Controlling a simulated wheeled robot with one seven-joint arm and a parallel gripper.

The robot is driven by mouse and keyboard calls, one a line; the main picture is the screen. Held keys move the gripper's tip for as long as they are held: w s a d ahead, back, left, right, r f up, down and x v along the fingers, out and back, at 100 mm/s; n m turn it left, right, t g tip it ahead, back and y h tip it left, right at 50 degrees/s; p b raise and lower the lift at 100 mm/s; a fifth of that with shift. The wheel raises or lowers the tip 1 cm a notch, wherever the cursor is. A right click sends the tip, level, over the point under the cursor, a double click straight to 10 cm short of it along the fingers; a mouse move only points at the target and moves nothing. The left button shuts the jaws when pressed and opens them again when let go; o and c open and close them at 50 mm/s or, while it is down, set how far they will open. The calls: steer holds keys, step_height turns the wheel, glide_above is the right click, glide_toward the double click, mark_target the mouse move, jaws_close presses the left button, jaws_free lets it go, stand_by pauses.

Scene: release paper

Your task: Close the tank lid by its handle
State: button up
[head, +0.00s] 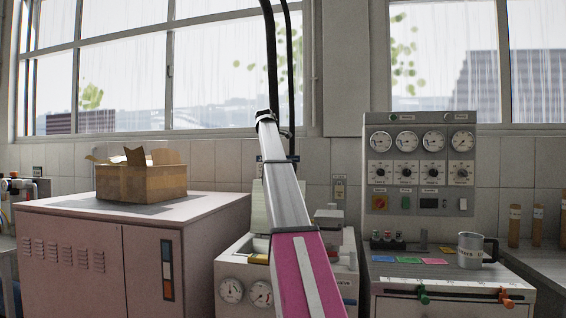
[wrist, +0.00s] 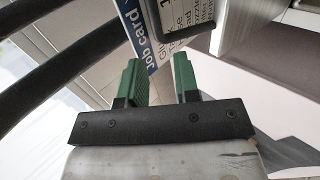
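My gripper (wrist: 158,60) has two green fingers held apart, with nothing visible between them. In the head view my arm hides it. A white machine with two round gauges (head: 232,291) stands behind my arm, and seems to be the tank. A pale upright panel (head: 259,206) behind it may be its raised lid; I cannot tell. A grey block (head: 328,217) shows on its right. The handle cannot be made out. In the wrist view, a blue-edged job card (wrist: 143,45) and a dark-rimmed labelled part (wrist: 205,40) lie just beyond the fingertips.
An open cardboard box (head: 141,182) sits on the pink-white cabinet (head: 75,255) at left. A gauge panel (head: 420,165) stands at right, with a metal mug (head: 470,252) on the bench before it. Dark hoses (head: 270,60) hang down behind my arm.

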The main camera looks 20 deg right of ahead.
steer(key=x, duration=1)
steer(key=shift+w+d, duration=0.3)
steer(key=shift+d, duration=0.2)
steer(key=shift+r, duration=0.1)
jaws_close()
steer(key=shift+s+a, duration=0.1)
